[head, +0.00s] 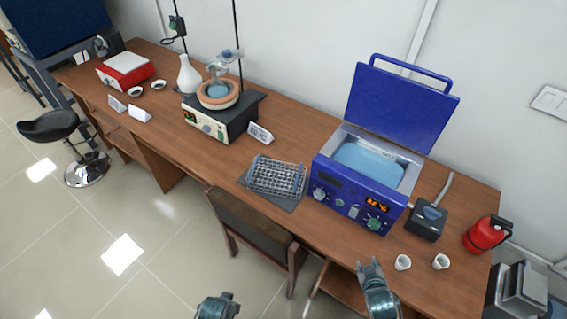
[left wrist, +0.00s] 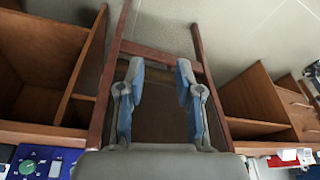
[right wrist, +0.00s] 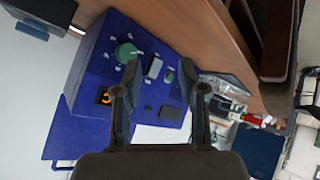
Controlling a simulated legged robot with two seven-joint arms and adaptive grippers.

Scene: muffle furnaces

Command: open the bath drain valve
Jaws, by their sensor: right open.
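The blue water bath (head: 365,180) stands on the table with its lid (head: 402,105) raised and pale blue water inside. In the right wrist view its blue front (right wrist: 100,72) shows a green knob (right wrist: 127,52). A dark box with a blue-grey handle (head: 430,218), apparently the drain valve, sits right of the bath; a grey pipe rises behind it. Part of this box (right wrist: 50,10) shows in the right wrist view. My right gripper (head: 370,264) is open and empty before the table's front edge. My left gripper (left wrist: 160,70) is open and empty, facing the chair.
Two small white cups (head: 403,262) stand near the front edge and a red canister (head: 486,234) at the right end. A tube rack (head: 277,177) lies left of the bath. A chair (head: 250,225) stands at the table's front.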

